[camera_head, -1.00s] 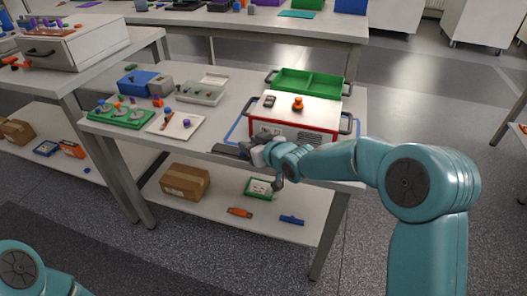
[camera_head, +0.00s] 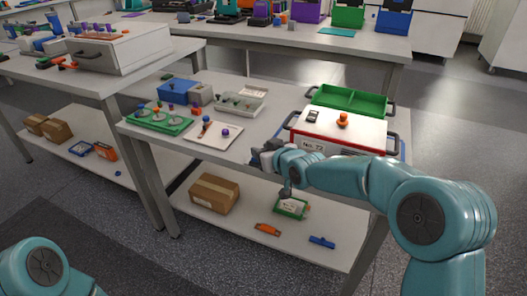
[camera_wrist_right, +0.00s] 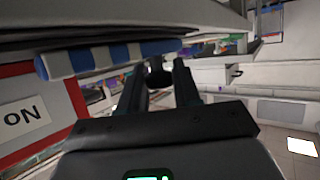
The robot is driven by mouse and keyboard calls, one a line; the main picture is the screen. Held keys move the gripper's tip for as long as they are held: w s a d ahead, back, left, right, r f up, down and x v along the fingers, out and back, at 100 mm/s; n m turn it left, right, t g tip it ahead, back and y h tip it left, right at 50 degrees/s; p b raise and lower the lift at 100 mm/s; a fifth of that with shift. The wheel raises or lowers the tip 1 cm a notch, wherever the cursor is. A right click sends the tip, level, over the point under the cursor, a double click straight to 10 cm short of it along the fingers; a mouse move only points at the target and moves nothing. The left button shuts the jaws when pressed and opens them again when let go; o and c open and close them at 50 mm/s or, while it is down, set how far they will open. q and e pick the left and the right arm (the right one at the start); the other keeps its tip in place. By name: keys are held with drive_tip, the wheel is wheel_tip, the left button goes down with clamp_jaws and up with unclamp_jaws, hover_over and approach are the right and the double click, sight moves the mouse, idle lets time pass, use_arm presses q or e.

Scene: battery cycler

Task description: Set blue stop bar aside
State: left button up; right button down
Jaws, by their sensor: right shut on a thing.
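The blue-and-white striped stop bar (camera_wrist_right: 105,57) runs across the upper part of the right wrist view, beside the red-edged front of the cycler and close to the grey table slab. My right gripper (camera_head: 262,156) is at the table's front edge, left of the front of the cycler (camera_head: 338,130). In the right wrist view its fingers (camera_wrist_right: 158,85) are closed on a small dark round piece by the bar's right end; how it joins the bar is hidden. The bar does not show clearly in the head view. My left gripper is out of view.
A white tray (camera_head: 191,137), a green tray (camera_head: 187,127), a grey open case (camera_head: 262,101) and a blue box (camera_head: 174,90) stand left of the cycler. A green bin (camera_head: 350,101) is behind it. The lower shelf (camera_head: 245,221) holds a cardboard box and small parts.

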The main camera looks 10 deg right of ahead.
drive_tip(key=c, duration=1.2)
unclamp_jaws()
drive_tip(key=shift+a+r, duration=0.15)
drive_tip(key=shift+a, duration=0.1)
drive_tip(key=o, duration=0.3)
drive_tip(key=shift+w, duration=0.1)
drive_tip(key=shift+d, duration=0.15)
drive_tip(key=p+v, duration=0.1)
drive_tip(key=v, duration=1.5)
drive_tip(key=shift+s, duration=0.3)
drive_tip(key=shift+d, duration=0.1)
